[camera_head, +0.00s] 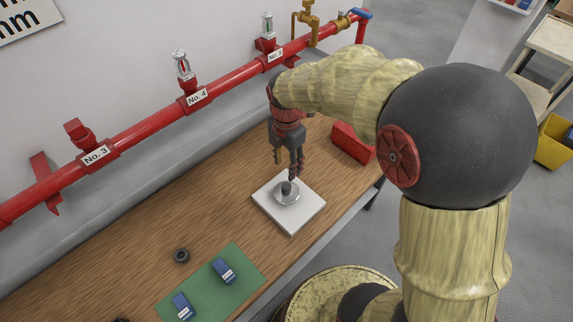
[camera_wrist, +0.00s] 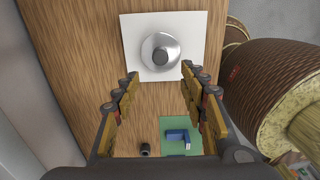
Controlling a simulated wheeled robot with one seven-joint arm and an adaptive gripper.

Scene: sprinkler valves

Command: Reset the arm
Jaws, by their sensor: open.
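My gripper (camera_head: 290,170) points down over the wooden table, close to a white square plate (camera_head: 299,220). In the wrist view my gripper (camera_wrist: 158,80) is open, its two fingers wide apart with nothing between them. A round silver disc with a dark knob (camera_head: 287,193) sits on the white plate. It also shows in the wrist view (camera_wrist: 160,53), just beyond the fingertips. In the head view the fingertips overlap the plate's far side; whether they touch anything I cannot tell.
A red pipe (camera_head: 135,132) with sprinkler heads runs along the wall behind the table. A red box (camera_head: 350,143) stands right of my gripper. A green mat (camera_head: 212,285) with blue items and a dark ring (camera_head: 181,256) lie at the front left. The table's left part is mostly clear.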

